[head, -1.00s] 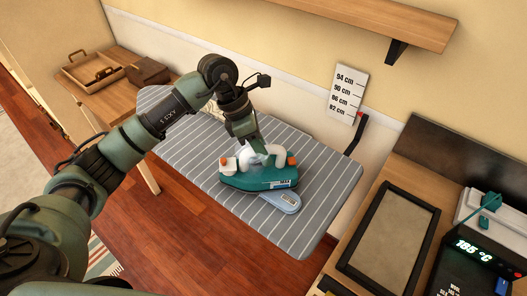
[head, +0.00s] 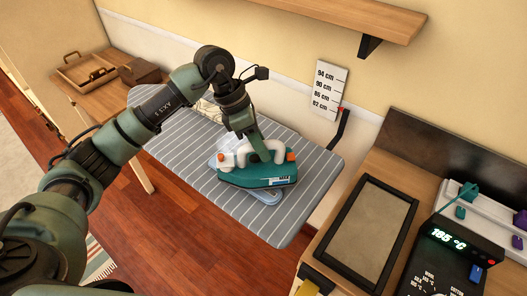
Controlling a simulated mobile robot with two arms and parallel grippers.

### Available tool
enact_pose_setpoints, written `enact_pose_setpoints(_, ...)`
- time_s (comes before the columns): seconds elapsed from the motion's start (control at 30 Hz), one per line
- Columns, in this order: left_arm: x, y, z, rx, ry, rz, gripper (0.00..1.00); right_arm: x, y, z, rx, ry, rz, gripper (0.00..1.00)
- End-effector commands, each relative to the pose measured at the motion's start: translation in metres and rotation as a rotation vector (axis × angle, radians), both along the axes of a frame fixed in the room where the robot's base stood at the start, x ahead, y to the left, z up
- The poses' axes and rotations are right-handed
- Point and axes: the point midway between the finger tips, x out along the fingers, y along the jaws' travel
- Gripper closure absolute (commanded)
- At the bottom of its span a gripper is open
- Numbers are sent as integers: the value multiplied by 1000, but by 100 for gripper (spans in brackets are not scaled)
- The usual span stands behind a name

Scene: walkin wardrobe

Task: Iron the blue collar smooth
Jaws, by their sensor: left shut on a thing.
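A teal iron (head: 256,175) with a white handle and orange ends is over the striped ironing board (head: 190,148). The blue collar (head: 266,196) lies flat on the board, mostly hidden under the iron. Its light blue edge shows in front of the iron and a little behind it at the left. My left gripper (head: 258,150) reaches down from above and is shut on the iron's handle. I cannot tell whether the iron's sole touches the collar. My right gripper is not in view.
A control unit (head: 450,245) reading 185 °C stands on the wooden counter at right, beside a framed flat pad (head: 370,232). A height scale (head: 326,90) is on the wall. A wooden tray (head: 88,70) and brown box (head: 139,72) sit at the back left. A shelf (head: 345,18) overhangs above.

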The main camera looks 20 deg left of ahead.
Motion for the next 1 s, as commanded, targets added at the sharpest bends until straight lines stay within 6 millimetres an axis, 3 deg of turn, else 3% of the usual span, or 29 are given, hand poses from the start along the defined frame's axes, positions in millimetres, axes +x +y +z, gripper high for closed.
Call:
enact_pose_setpoints(0.6, 1, 13, 50, -2, -2, 8, 100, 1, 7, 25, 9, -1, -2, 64)
enact_pose_setpoints(1.0, 0, 15, 57, -2, -2, 9, 100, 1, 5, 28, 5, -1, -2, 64)
